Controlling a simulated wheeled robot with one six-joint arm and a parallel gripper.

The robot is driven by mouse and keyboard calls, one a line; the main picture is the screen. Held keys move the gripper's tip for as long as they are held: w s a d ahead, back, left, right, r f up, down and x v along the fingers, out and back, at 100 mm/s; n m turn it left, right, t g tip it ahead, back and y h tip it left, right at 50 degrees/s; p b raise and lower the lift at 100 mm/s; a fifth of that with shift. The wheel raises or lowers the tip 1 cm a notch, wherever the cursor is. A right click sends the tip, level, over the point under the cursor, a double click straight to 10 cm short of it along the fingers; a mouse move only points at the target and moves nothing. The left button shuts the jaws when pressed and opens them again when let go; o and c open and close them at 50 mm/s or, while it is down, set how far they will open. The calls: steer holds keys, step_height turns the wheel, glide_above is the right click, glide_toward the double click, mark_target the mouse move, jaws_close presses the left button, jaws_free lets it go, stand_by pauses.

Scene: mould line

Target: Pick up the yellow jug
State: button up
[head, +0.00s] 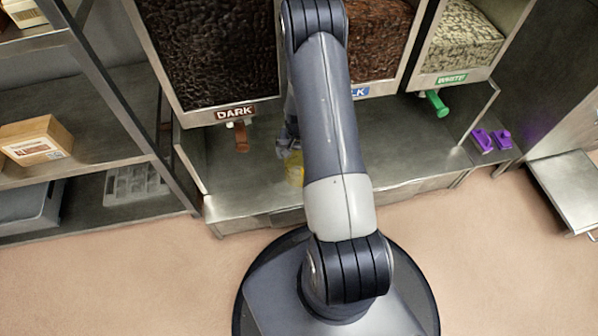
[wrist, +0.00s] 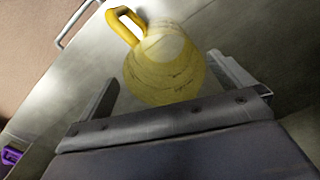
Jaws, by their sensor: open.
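The yellow jug (wrist: 165,75) is see-through and has a solid yellow handle (wrist: 122,22) that points to the upper left in the wrist view. In the head view only a part of the jug (head: 294,168) shows beside my arm, on the steel counter. My gripper (wrist: 172,85) is open, with one finger on either side of the jug in the wrist view. I cannot tell whether the fingers touch it. In the head view my arm hides most of the gripper and the jug.
Dispensers marked DARK (head: 207,55), milk (head: 375,40) and WHITE (head: 460,40) stand above the steel counter (head: 245,190). Purple pieces (head: 491,140) lie at its right end. A shelf rack (head: 100,110) with a cardboard box (head: 36,140) stands at left.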

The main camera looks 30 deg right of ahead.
step_height(320, 180, down, 7)
steer(key=b, duration=0.2)
steer(key=shift+w+a+b, duration=0.1)
steer(key=shift+a+b, duration=0.05)
steer(key=shift+b, duration=0.25)
steer(key=shift+c, duration=0.2)
steer(key=c, duration=0.9)
